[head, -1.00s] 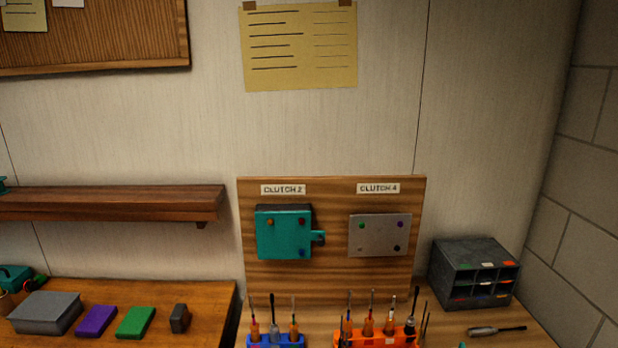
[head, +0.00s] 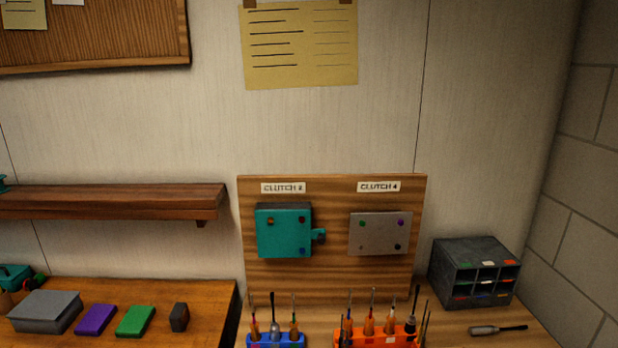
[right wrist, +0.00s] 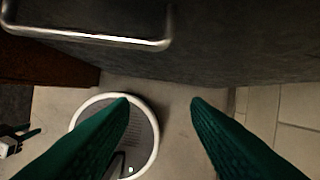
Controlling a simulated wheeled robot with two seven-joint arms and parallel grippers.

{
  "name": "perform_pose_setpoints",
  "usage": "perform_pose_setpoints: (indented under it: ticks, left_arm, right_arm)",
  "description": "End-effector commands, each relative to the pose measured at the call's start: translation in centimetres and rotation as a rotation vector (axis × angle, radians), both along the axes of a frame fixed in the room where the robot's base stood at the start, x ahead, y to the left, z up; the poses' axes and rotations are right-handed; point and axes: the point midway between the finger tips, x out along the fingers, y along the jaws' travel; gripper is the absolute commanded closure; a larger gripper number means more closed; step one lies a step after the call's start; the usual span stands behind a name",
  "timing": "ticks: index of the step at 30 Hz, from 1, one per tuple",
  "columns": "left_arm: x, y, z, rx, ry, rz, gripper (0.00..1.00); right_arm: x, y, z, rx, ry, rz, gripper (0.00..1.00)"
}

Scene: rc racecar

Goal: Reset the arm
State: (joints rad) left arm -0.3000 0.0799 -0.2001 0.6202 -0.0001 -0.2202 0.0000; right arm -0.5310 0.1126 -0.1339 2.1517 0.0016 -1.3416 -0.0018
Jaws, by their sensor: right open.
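My right gripper (right wrist: 160,104) shows in the right wrist view as two green fingers set well apart, with nothing between them. It points down toward a tiled floor, beside a dark panel with a metal bar handle (right wrist: 100,40). Neither gripper shows in the head view, so my left gripper is out of sight.
In the head view, a wooden board (head: 330,277) holds a teal box (head: 283,235) and a grey plate (head: 370,234). Screwdriver racks, blue (head: 276,341) and orange (head: 350,337), stand before it. A dark organizer (head: 447,270) is right.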

Motion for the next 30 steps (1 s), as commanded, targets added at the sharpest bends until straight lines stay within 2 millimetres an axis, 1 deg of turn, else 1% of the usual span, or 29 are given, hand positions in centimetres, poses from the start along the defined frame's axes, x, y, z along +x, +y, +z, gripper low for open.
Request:
perform_pose_setpoints:
  ticks: [1, 2, 5, 6, 8, 9, 11, 12, 14, 15, 17, 18, 21, 24, 27, 30]
  left_arm:
    - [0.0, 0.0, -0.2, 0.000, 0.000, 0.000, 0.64]
    - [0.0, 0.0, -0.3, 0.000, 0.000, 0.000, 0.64]
    - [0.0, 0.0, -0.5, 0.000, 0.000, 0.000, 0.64]
    - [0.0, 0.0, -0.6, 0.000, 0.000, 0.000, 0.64]
    - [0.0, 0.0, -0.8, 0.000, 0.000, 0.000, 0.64]
    - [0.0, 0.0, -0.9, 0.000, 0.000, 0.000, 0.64]
    - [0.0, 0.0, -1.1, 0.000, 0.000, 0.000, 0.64]
    - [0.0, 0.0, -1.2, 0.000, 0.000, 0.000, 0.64]
    - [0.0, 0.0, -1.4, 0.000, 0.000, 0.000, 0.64]
    - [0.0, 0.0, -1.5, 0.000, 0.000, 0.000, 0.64]
    - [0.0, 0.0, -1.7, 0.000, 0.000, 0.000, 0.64]
    - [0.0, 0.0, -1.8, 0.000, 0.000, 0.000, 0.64]
    - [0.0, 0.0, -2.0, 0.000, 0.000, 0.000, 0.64]
    - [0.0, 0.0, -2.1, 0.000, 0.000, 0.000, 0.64]
    - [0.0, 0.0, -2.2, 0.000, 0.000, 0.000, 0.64]
    - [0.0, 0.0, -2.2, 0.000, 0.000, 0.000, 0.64]
  right_arm:
    - [0.0, 0.0, -2.1, -0.002, 0.013, 0.001, 0.57]
    - [-0.1, 0.0, -3.4, -0.002, 0.019, 0.001, 0.57]
    - [-0.4, 0.1, -8.1, -0.003, 0.036, 0.004, 0.57]
    - [-0.8, 0.0, -10.3, -0.004, 0.046, 0.006, 0.57]
    - [-1.6, -0.1, -13.8, -0.006, 0.060, 0.008, 0.57]
    - [-2.4, -0.2, -16.1, -0.007, 0.071, 0.010, 0.57]
    - [-3.7, -0.4, -19.4, -0.009, 0.085, 0.013, 0.57]
    - [-4.8, -0.5, -21.5, -0.010, 0.095, 0.015, 0.57]
    - [-6.6, -0.8, -24.4, -0.011, 0.109, 0.018, 0.57]
    - [-7.9, -1.0, -26.2, -0.013, 0.118, 0.021, 0.57]
    - [-10.0, -1.4, -28.6, -0.015, 0.131, 0.024, 0.57]
    - [-11.5, -1.7, -30.0, -0.016, 0.141, 0.025, 0.57]
    - [-14.7, -2.3, -32.5, -0.019, 0.157, 0.030, 0.57]
    - [-17.3, -2.8, -34.0, -0.021, 0.169, 0.033, 0.57]
    - [-18.8, -3.1, -34.7, -0.022, 0.175, 0.036, 0.57]
    - [-19.4, -3.2, -34.9, -0.023, 0.177, 0.037, 0.57]
